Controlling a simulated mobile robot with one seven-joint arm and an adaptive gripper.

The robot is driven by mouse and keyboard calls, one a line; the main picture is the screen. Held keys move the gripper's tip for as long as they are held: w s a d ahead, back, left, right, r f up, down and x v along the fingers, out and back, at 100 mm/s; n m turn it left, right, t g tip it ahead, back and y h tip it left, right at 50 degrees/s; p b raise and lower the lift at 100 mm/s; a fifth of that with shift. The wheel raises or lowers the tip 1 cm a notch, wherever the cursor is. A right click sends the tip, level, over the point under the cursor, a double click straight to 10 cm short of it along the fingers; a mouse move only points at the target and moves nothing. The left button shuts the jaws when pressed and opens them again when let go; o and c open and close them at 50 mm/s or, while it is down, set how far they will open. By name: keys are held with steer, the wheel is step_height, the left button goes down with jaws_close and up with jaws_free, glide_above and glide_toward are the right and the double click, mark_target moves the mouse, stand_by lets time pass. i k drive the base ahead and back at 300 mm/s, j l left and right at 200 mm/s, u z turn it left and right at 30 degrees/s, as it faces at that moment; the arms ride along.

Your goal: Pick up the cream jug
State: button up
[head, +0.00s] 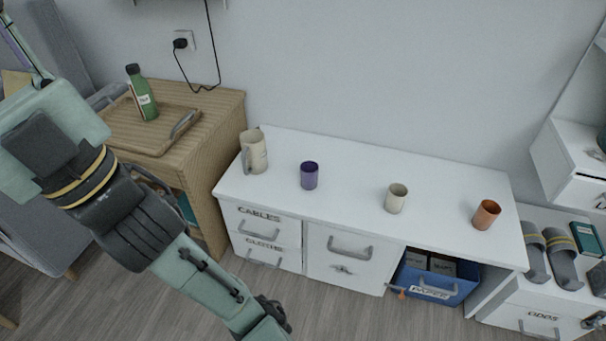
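The cream jug (257,153) stands upright at the left end of the white desk top (345,184). It is tall, with its handle on its left side in the picture. Nothing hides it, and nothing touches it from the side. My arm crosses the left of the view and runs down out of the bottom edge, in front of the desk and apart from the jug. My gripper is not visible.
A purple cup (310,176), a smaller cream cup (396,199) and an orange cup (486,214) stand spaced out to the jug's right. A wooden side table (225,110) with a tray and green bottle (146,97) adjoins the left. A wall rises behind.

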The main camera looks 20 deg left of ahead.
mark_target(254, 154)
steer(key=i+j, duration=0.1)
steer(key=j, duration=0.25)
steer(key=i+j, duration=0.1)
steer(key=j, duration=0.55)
steer(key=i, duration=0.55)
steer(key=j+u, duration=0.05)
